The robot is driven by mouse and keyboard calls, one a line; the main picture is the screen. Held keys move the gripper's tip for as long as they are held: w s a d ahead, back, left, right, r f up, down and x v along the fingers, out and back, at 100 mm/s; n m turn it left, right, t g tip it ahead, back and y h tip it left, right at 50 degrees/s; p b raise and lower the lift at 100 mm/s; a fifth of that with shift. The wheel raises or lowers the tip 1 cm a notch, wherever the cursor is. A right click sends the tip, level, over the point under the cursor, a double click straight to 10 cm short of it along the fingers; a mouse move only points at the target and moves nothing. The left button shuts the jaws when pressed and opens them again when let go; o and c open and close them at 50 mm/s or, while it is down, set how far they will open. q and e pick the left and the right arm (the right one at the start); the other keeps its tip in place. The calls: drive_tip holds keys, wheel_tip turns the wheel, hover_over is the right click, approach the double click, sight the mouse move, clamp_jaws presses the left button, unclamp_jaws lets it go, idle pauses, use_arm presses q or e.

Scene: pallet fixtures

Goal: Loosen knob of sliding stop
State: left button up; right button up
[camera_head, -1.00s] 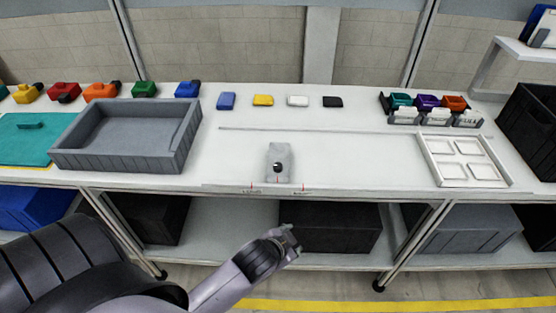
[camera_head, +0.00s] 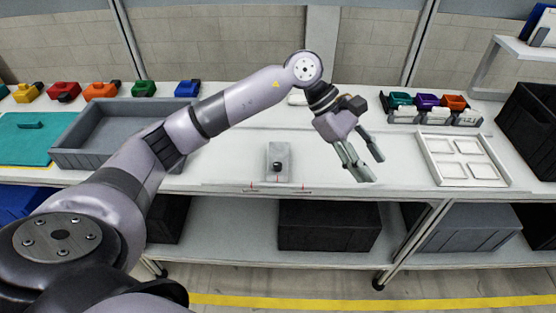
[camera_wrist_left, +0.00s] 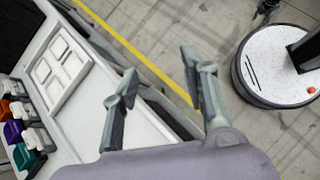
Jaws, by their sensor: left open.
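The sliding stop (camera_head: 279,154) is a small grey block near the front edge of the white table. Its dark round knob (camera_head: 277,166) faces the front. My left gripper (camera_head: 368,170) hangs to the right of the stop, above the table, with its fingers apart and nothing between them. In the left wrist view the two open fingers (camera_wrist_left: 160,92) point out over the table edge and floor; the stop is not in that view. My right gripper is in neither view.
A grey tray (camera_head: 72,158) stands on the left. A white tray with square pockets (camera_head: 432,176) lies on the right. Small coloured bins (camera_head: 428,101) stand behind it. A dark crate (camera_head: 535,135) is at the far right. Red marks (camera_head: 251,186) show at the table's front edge.

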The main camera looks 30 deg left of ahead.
use_arm(q)
drive_tip(key=w+a+r+m+y, duration=0.1)
drive_tip(key=a+y, duration=0.5)
drive_tip(key=a, duration=0.7)
wheel_tip(320, 180, up, 2)
drive_tip(key=y, duration=0.3)
hover_over(278, 164)
wheel_tip(278, 164, down, 16)
drive_tip(key=shift+s+f+p, duration=0.1)
drive_tip(key=shift+f+p, duration=0.05)
drive_tip(key=shift+p, duration=1)
drive_tip(key=shift+c, duration=0.3)
clamp_jaws()
